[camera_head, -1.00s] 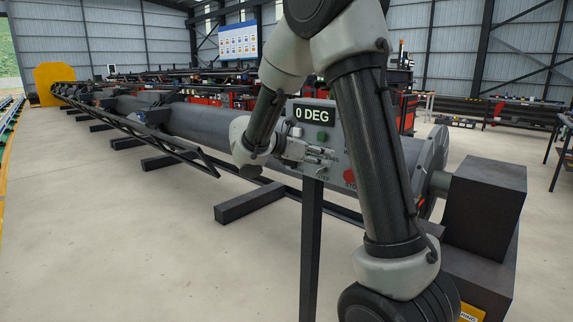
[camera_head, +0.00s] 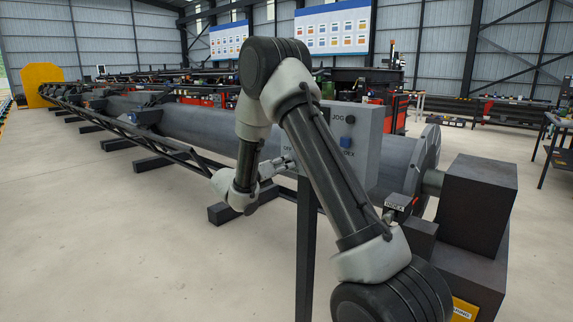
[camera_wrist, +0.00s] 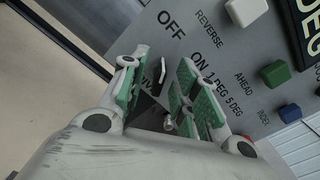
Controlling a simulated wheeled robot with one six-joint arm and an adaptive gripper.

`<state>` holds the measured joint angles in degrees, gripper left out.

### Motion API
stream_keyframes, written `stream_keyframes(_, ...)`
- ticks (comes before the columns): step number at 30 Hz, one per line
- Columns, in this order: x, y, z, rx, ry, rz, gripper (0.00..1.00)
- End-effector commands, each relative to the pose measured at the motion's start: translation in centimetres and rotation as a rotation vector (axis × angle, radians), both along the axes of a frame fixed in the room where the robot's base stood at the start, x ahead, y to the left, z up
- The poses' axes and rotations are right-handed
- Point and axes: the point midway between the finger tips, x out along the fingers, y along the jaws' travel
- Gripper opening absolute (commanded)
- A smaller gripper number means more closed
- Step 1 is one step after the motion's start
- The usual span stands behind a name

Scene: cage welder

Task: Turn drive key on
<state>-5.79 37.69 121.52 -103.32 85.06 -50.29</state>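The grey control panel (camera_head: 362,125) stands on a dark post, partly hidden behind my arm. In the wrist view the panel (camera_wrist: 215,55) shows OFF, ON, REVERSE, AHEAD and INDEX labels. A thin metal piece that looks like the drive key (camera_wrist: 162,70) stands out below OFF and ON, between my finger pads. The label under it is mostly hidden. My gripper (camera_wrist: 158,92) is open, with green-padded fingers on either side of the key; I cannot tell whether they touch it. In the head view my gripper (camera_head: 283,163) is at the panel's left edge, small and partly hidden.
White (camera_wrist: 247,14), green (camera_wrist: 275,73) and blue (camera_wrist: 290,112) buttons sit right of the key. A small round-ended lever (camera_wrist: 168,122) is near my right finger. A long grey pipe (camera_head: 195,130) lies behind the panel. Dark blocks (camera_head: 480,210) stand at the right.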

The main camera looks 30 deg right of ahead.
Motion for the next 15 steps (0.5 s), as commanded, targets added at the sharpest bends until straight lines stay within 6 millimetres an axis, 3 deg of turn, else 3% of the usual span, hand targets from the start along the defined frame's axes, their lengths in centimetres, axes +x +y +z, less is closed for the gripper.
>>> stream_keyframes(6, 0.6, -1.7, 0.0, 0.001, -0.001, -0.001, 0.3)
stream_keyframes(13, 0.7, -1.8, 0.0, 0.001, -0.001, -0.001, 0.3)
stream_keyframes(15, 0.7, -1.8, 0.0, 0.001, -0.001, -0.001, 0.21)
